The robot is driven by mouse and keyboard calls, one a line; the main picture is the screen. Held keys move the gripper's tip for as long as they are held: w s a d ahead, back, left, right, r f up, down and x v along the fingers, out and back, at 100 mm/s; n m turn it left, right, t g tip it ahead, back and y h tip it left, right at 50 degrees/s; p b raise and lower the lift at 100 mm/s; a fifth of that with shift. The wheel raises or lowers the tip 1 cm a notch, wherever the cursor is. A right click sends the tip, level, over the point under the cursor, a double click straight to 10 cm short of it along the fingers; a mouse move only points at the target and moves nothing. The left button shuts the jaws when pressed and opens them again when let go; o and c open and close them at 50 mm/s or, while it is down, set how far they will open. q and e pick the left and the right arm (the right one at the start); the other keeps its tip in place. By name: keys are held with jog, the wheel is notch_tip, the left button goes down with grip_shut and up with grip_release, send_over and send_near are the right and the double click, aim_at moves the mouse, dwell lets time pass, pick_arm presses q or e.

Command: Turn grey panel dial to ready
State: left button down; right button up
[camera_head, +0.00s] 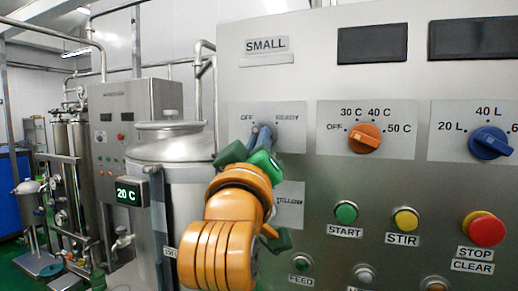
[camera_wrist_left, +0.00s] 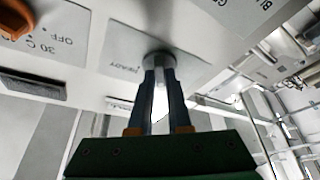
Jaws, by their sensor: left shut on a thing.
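The grey panel dial (camera_wrist_left: 158,59) sits on a light plate (camera_head: 292,112) marked OFF and READY, under the SMALL label. My left gripper (camera_head: 264,134) reaches up to this plate, and its fingers cover most of the dial in the head view. In the left wrist view, the two dark fingers of my left gripper (camera_wrist_left: 159,76) are shut on the dial, one on each side. Which mark the dial points to is hidden by the fingers. My right gripper is in neither view.
An orange dial (camera_head: 365,138) and a blue dial (camera_head: 490,141) are to the right. Below are a green START button (camera_head: 346,212), a yellow STIR button (camera_head: 405,219) and a red STOP button (camera_head: 483,229). A steel tank (camera_head: 180,150) stands left of the panel.

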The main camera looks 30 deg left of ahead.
pick_arm(q)
jog(key=shift+s+a+r+m+t+h+b, duration=0.1)
jog(key=shift+a+m+t+h+b, duration=0.25)
jog(key=shift+m+h, duration=2.35)
jog(key=shift+m+t+h+b, duration=0.2)
jog(key=shift+m+h+b, duration=0.5)
jog(key=shift+m, duration=3.95)
jog(key=shift+s+a+r+m+t+h+b, duration=0.1)
jog(key=shift+a+m+t+h+b, duration=0.2)
jog(key=shift+m+h, duration=2.45)
jog(key=shift+d+f+m+y, duration=0.15)
jog(key=shift+m+y, duration=0.6)
jog(key=shift+m, duration=0.45)
jog(key=c, duration=0.9)
grip_release()
jog(key=shift+o, duration=0.2)
